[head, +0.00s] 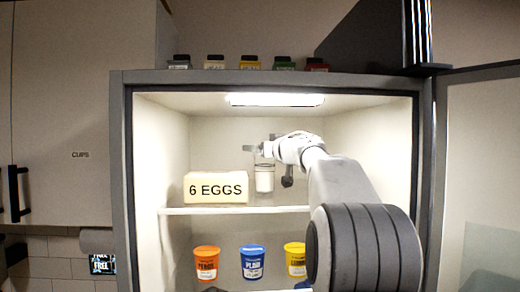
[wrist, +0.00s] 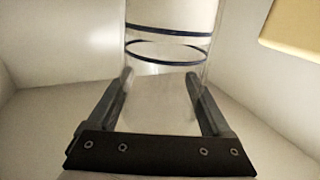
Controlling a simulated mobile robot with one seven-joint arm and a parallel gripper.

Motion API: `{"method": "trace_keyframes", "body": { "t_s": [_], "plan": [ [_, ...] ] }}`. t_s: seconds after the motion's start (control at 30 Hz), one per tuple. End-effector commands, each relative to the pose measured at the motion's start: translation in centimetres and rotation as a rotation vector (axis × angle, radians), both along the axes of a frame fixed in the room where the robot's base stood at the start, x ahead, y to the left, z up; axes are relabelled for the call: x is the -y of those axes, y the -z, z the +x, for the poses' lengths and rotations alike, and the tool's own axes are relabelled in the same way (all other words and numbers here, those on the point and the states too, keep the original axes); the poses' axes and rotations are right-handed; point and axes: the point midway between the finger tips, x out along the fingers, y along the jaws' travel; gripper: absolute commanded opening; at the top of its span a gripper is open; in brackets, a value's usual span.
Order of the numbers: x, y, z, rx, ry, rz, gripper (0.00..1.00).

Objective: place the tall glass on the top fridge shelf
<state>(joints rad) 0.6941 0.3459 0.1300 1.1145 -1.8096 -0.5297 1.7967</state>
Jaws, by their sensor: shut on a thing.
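The tall glass (head: 264,179) is clear with a pale lower part and stands upright inside the open fridge, over the top shelf (head: 290,209). I cannot tell whether its base touches the shelf. My gripper (head: 262,153) is shut on the glass near its upper part. In the wrist view the glass (wrist: 166,42) shows two dark rings and sits between the two fingers of my gripper (wrist: 158,85).
The egg box (head: 216,188) stands on the same shelf, just left of the glass; its corner shows in the wrist view (wrist: 295,24). Orange (head: 207,264), blue (head: 252,263) and yellow (head: 295,260) tubs stand below. The fridge door (head: 480,160) is open at right.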

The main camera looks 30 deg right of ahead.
Motion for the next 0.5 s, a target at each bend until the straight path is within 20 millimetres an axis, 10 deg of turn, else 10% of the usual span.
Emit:
{"method": "trace_keyframes", "body": {
  "t_s": [0.2, 0.23, 0.5],
  "plan": [
    [-0.07, 0.20, -0.02, 0.001, -0.001, -0.001, 0.00],
    [-0.05, 0.32, 0.00, -0.001, -0.001, -0.002, 0.85],
    [-0.04, 0.25, 0.00, 0.000, -0.001, -0.001, 1.00]
  ]
}}
